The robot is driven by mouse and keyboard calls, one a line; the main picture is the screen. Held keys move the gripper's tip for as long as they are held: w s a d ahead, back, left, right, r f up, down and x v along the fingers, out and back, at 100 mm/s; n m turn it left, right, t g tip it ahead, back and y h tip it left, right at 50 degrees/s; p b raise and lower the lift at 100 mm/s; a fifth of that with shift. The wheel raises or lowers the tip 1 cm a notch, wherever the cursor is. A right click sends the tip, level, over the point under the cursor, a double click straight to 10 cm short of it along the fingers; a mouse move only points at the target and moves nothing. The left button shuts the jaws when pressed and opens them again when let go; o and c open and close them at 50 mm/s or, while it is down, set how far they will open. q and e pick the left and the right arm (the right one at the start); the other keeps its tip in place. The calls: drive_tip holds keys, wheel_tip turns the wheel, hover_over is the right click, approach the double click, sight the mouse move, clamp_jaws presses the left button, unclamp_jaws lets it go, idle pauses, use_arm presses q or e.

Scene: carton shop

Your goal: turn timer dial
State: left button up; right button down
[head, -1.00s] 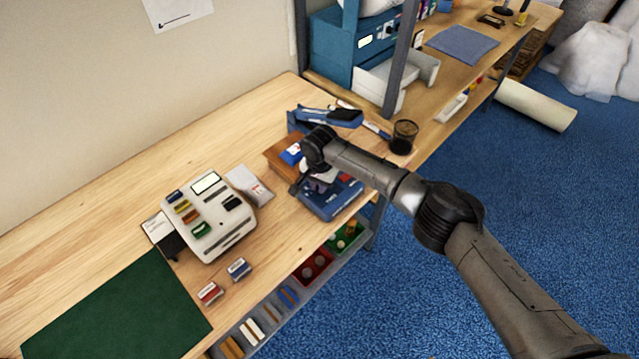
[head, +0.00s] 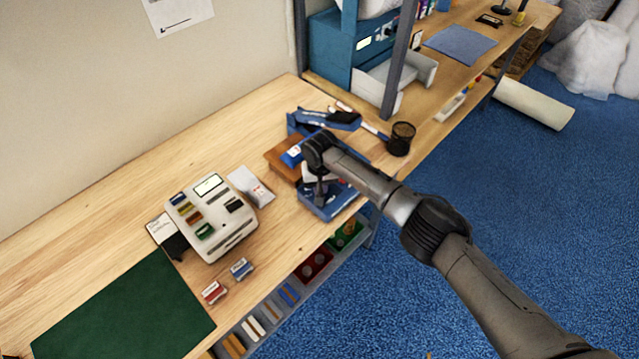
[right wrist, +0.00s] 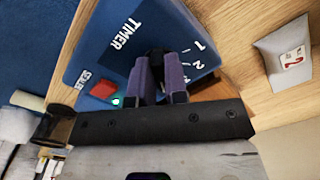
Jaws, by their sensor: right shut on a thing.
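The timer is a blue box (head: 331,211) near the front edge of the wooden bench in the head view, partly hidden by my right arm. In the right wrist view its blue face (right wrist: 97,49) carries the word TIMER, marks 1 and 2, a red button (right wrist: 105,87) and a lit green lamp (right wrist: 117,101). My right gripper (right wrist: 159,64) is shut on the black dial (right wrist: 157,54), with one dark purple finger on each side. The fingers hide most of the dial, so its pointer cannot be read. My left gripper is not in view.
The bench's back left is clear.

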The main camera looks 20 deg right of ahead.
drive_tip(key=n, duration=0.5)
drive_tip(key=shift+p, duration=0.3)
drive_tip(key=shift+d+n, duration=0.1)
drive_tip(key=shift+n, duration=1)
drive_tip(key=c, duration=1.1)
unclamp_jaws()
drive_tip(key=shift+c, duration=0.2)
wheel_tip(320, 180, up, 14)
drive_tip(key=b, duration=0.1)
